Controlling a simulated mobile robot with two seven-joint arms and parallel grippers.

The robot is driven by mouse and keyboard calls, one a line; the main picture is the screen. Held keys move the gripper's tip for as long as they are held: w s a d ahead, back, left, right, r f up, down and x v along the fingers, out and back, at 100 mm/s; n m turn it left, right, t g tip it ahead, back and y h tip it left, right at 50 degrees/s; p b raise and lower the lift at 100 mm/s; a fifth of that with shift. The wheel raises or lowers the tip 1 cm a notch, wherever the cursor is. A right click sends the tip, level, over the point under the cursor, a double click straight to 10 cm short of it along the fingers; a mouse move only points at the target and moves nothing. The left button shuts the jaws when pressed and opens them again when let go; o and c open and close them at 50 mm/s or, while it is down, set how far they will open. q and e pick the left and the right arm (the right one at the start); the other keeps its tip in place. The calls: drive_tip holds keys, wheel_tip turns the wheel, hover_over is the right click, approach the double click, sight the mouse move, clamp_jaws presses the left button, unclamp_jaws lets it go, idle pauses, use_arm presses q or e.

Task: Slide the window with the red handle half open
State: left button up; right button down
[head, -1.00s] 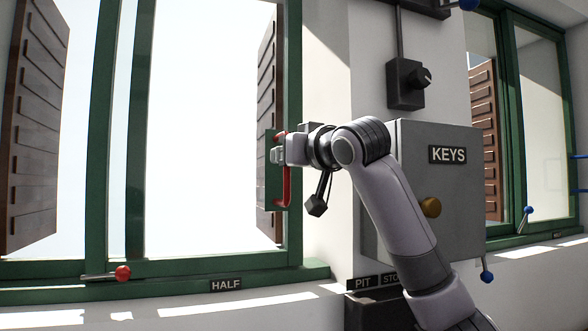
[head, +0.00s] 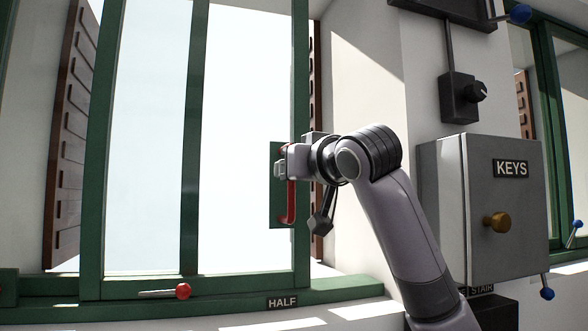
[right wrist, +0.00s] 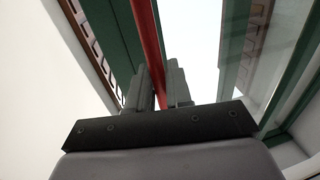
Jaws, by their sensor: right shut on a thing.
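The green-framed window sash (head: 301,90) bears a red upright bar handle (head: 291,203) on a green plate at its right edge. My right gripper (head: 280,165) is shut on the upper part of this handle. In the right wrist view the red bar (right wrist: 147,40) runs between the two fingers (right wrist: 163,88). A "HALF" label (head: 282,303) is on the sill, just left of below the handle. A narrow gap, with a brown shutter (head: 316,100) behind it, shows right of the sash. My left gripper is out of view.
A red-knobbed lever (head: 183,291) lies along the lower frame, left of the label. A grey KEYS cabinet (head: 440,210) with a brass knob and a black switch box (head: 460,98) are on the wall at right. Another green window with blue-tipped handles (head: 577,224) is at far right.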

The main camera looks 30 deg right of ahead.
drive_tip(key=c, duration=1.2)
unclamp_jaws()
drive_tip(key=shift+a, duration=0.1)
drive_tip(key=shift+s+a+b, duration=0.15)
drive_tip(key=shift+s+b, duration=0.95)
drive_tip(key=shift+s, duration=2.45)
